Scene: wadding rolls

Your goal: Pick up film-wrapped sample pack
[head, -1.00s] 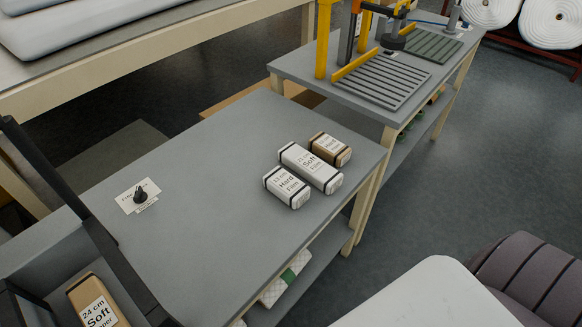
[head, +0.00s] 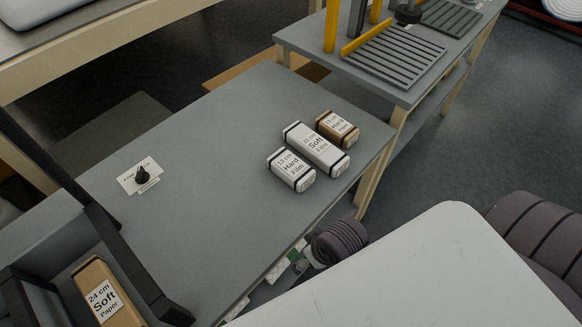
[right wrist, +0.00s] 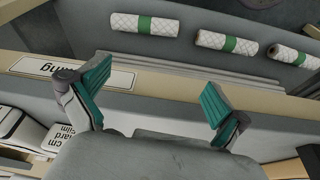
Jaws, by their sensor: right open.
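Two white film-wrapped packs lie side by side on the grey table in the head view: a shorter "Hard Film" pack (head: 291,170) and a longer "Soft Film" pack (head: 316,150). Both have dark bands near their ends. White packs with partly cut-off labels, one reading "Film" (right wrist: 50,143), show at the lower left of the right wrist view. My right gripper (right wrist: 155,91) is open, its teal fingers apart with nothing held between them. It is near the table's front edge, apart from the packs. My left gripper is not in view.
A brown "Hard Paper" pack (head: 337,128) stands beside the film packs. A "24 cm Soft Paper" pack (head: 101,297) lies at lower left in a dark-edged holder. A black knob on a card (head: 141,176) sits on the table (head: 215,200). Banded white rolls (right wrist: 145,25) lie below the tabletop.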

